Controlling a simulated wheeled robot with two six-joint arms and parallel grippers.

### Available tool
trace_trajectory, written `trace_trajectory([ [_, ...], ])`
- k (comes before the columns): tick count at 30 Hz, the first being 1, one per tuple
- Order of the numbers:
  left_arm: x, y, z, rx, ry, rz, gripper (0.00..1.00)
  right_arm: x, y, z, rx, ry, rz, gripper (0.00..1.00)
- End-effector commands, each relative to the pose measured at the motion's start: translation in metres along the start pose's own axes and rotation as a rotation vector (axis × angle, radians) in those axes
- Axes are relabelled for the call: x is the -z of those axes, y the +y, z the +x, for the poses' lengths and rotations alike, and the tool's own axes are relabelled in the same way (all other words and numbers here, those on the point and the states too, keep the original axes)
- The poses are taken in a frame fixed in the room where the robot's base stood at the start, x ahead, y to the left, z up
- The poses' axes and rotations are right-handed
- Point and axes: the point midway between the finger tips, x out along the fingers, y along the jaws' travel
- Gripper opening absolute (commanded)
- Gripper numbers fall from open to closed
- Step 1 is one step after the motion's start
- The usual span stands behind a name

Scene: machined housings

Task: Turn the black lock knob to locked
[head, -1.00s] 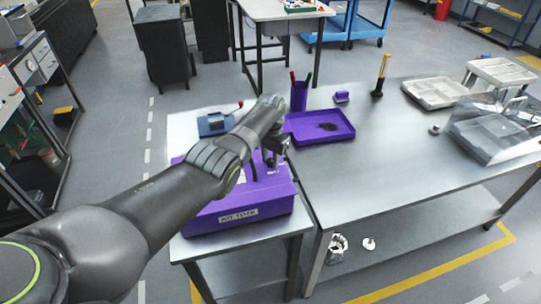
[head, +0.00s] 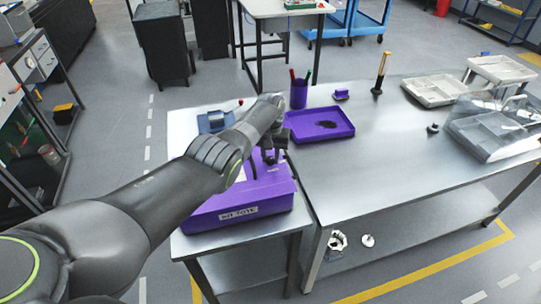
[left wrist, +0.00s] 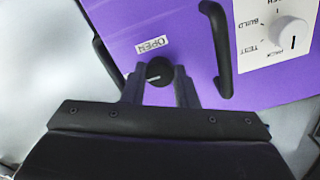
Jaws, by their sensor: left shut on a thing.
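The purple kit tote (head: 235,200) lies on the left metal table, with its name label on the front. A short pale pointer line shows on the knob, near level in that view. A white label reading OPEN (left wrist: 152,44) is just above the knob. My right gripper is not in view.
Beside the knob are a black handle (left wrist: 219,50) and a white dial (left wrist: 290,33) with a label. A purple tray (head: 345,131), a purple cup with pens (head: 299,96) and grey trays (head: 434,91) stand on the tables. The right table's middle is clear.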

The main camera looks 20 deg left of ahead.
Motion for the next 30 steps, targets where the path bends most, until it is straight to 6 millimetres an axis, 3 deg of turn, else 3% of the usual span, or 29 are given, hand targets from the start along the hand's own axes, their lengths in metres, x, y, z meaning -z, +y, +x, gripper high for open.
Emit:
trace_trajectory([
  [7,0.000,0.000,0.000,-0.001,0.001,0.000,0.03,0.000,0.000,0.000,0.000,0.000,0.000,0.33],
  [8,0.000,0.000,0.000,-0.001,0.001,0.000,0.29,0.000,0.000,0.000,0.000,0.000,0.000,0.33],
  [12,0.000,0.000,0.000,-0.001,0.001,0.001,0.47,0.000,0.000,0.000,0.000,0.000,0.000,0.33],
  [23,0.000,0.000,-0.003,-0.001,0.001,0.001,0.48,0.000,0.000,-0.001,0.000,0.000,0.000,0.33],
  [30,0.001,0.000,-0.029,-0.001,0.003,0.002,0.48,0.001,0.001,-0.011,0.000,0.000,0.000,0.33],
])
